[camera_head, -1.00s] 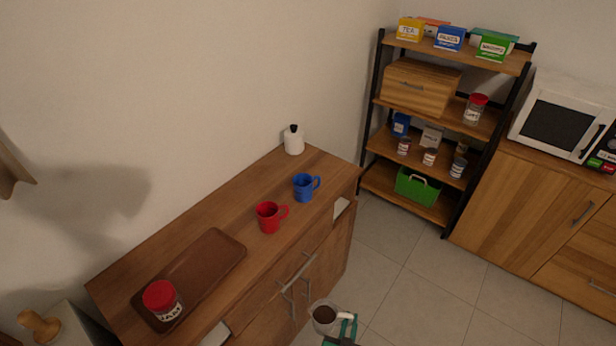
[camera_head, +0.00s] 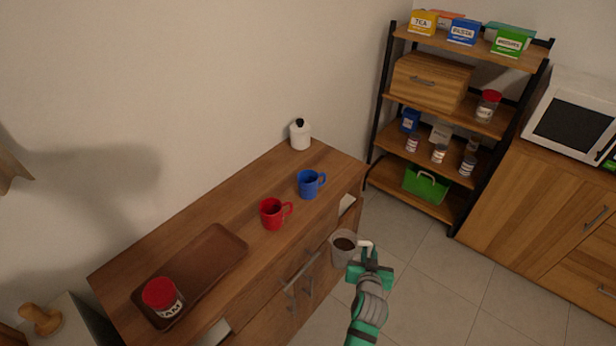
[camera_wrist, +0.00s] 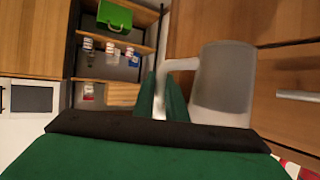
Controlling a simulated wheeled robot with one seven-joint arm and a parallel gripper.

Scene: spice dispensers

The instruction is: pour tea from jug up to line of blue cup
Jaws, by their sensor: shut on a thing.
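The jug (camera_head: 343,250) is a translucent cup-like vessel with a white handle and dark tea inside. My gripper (camera_head: 368,262) is shut on the jug's handle and holds it upright in front of the cabinet, below the level of its top. In the wrist view the jug (camera_wrist: 222,85) fills the right of centre, and its handle runs between my green fingers (camera_wrist: 160,98). The blue cup (camera_head: 309,184) stands upright on the cabinet top, handle to the right. Its line and inside cannot be made out.
A red mug (camera_head: 272,213) stands left of the blue cup on the cabinet (camera_head: 225,216). A brown tray (camera_head: 215,257) holds a red-lidded jam jar (camera_head: 162,297). A white bottle (camera_head: 300,134) stands at the back corner. A shelf rack (camera_head: 458,213) stands to the right.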

